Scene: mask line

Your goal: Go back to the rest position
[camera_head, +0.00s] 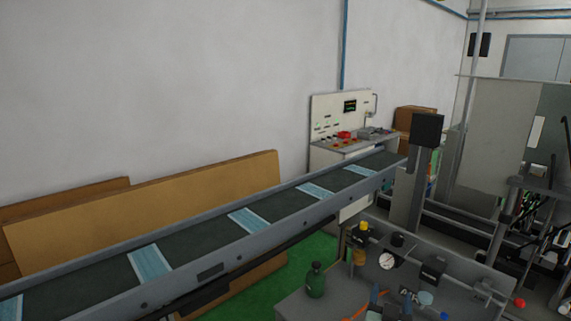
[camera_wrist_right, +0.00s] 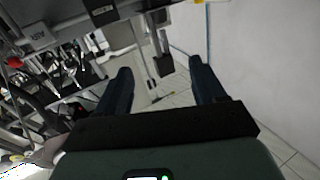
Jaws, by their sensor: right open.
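My right gripper shows best in the right wrist view (camera_wrist_right: 159,70). Its two dark blue fingers stand wide apart with nothing between them, and floor tiles show beyond. In the head view, small blue finger-like parts (camera_head: 390,299) show low at the bottom edge, right of centre, in front of grey machinery. My left gripper is in neither view. Blue face masks (camera_head: 250,220) lie spaced out on the dark conveyor belt (camera_head: 201,238), which runs from lower left to upper right. The right gripper is apart from the belt and masks.
A control panel (camera_head: 342,110) stands by the wall at the belt's far end. A green bottle (camera_head: 315,281) and gauge (camera_head: 387,261) sit on the machine at the bottom. Brown boards (camera_head: 150,200) lean behind the belt. Machine frames crowd the right side.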

